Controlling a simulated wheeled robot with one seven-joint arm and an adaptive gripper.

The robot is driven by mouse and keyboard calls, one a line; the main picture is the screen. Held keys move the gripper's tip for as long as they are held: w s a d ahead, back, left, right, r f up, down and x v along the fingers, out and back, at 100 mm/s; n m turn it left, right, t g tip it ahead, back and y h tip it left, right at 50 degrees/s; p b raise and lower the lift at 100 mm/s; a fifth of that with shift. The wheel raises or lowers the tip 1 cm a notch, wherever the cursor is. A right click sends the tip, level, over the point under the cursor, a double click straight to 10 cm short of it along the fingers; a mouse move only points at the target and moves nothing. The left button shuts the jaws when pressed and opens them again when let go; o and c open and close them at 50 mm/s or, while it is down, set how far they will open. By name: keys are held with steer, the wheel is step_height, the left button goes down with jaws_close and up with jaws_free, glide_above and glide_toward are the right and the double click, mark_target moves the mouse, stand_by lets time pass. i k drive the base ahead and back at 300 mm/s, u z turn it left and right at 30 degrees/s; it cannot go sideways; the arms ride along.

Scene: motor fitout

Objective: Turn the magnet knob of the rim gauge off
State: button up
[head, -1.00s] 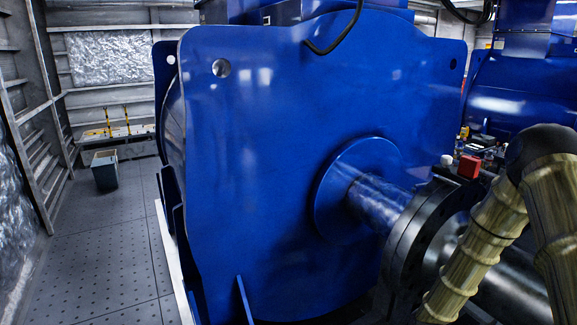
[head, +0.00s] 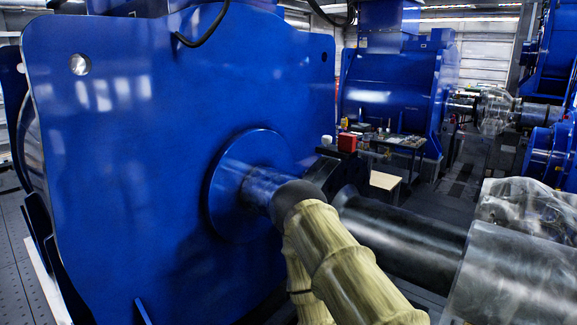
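A small red block (head: 347,143) shows just above and beyond the dark shaft coupling (head: 325,172). A small pale round thing (head: 327,140) is close to its left. These may belong to the rim gauge, but they are too small to tell, and I cannot make out a magnet knob or its setting. My arm, in a yellowish sleeve with a dark joint, crosses in front of the shaft and hides part of the coupling. My gripper is not in view.
A large blue motor housing (head: 150,150) fills the left, with its shaft (head: 265,188) running right to the coupling. A thick dark shaft (head: 405,240) and grey cylinder (head: 520,275) lie at right. A bench with small items (head: 400,140) stands beyond. Floor shows at far left.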

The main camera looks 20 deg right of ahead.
mark_target(326, 139)
steer(key=z, duration=0.1)
steer(key=i, duration=0.7)
steer(key=z, duration=0.75)
steer(key=i, duration=0.35)
steer(key=z, duration=0.2)
